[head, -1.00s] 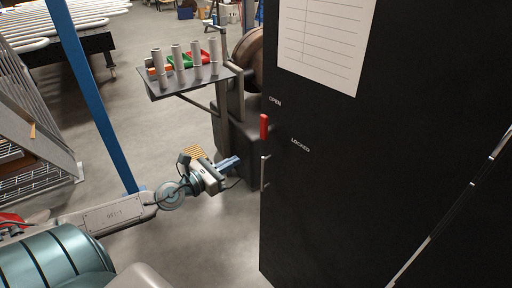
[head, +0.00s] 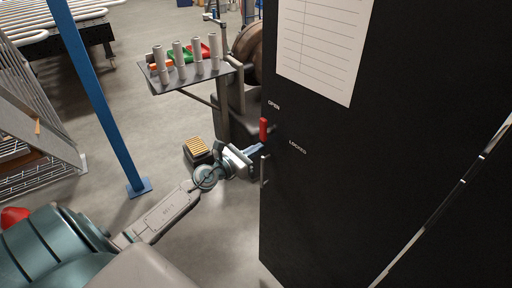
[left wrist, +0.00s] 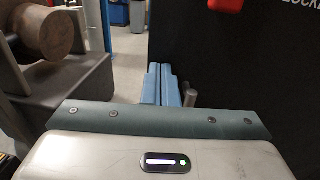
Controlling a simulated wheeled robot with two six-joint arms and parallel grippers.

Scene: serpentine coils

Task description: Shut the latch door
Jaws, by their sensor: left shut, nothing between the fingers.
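The black latch door (head: 330,190) fills the right half of the head view, with a paper sheet high on it. A red latch handle (head: 264,130) stands upright at its left edge, near the words OPEN and LOCKED. A grey metal bar handle (head: 264,170) is below it. My left gripper (head: 259,147) is shut and empty, its blue fingers at the door's left edge just below the red handle. In the left wrist view, the fingers (left wrist: 161,84) point ahead beside the black panel, with the red handle (left wrist: 226,4) above right. Contact cannot be told. My right gripper is not in view.
A tray stand (head: 190,78) holding upright grey cylinders stands left of the door, near a brown round drum (head: 247,55). A blue post (head: 97,95) and a wire rack (head: 35,120) stand further left.

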